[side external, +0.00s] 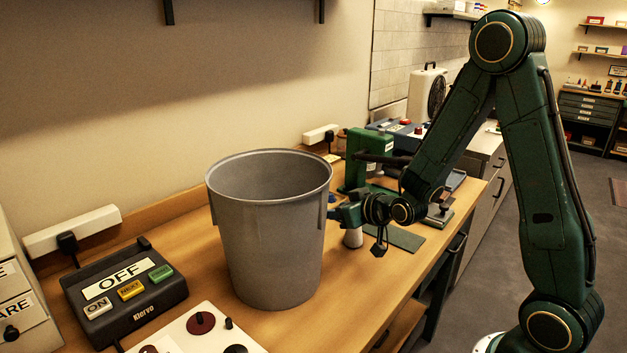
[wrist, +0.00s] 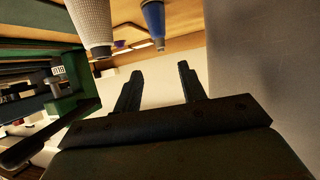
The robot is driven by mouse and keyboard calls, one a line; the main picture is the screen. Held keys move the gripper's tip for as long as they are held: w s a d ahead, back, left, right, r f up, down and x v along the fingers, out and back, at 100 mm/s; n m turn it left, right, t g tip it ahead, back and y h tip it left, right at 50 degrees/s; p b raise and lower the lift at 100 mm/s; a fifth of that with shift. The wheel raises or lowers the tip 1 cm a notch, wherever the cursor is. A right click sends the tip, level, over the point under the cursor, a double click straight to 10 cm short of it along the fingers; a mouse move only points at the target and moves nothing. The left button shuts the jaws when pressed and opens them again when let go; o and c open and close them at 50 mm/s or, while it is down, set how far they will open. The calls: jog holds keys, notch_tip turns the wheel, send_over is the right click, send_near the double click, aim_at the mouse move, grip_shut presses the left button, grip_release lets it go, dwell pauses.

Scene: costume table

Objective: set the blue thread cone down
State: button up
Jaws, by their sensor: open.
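The blue thread cone (wrist: 153,22) shows at the top of the wrist view, beyond my fingertips and apart from them, with its base cut off by the frame edge. In the side view only a small blue patch, perhaps the cone, shows between the bin and my gripper. My gripper (wrist: 160,70) is open, with nothing between its fingers. In the side view my gripper (side external: 336,213) is just right of the grey bin, above the bench (side external: 375,285), its fingertips partly hidden.
The large grey bin (side external: 268,240) is close, filling the right of the wrist view. A green machine (side external: 357,158) stands behind. A switch box (side external: 125,290) lies left.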

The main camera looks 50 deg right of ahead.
jog(key=shift+x, duration=4.3)
jog(key=shift+x, duration=2.6)
grip_shut()
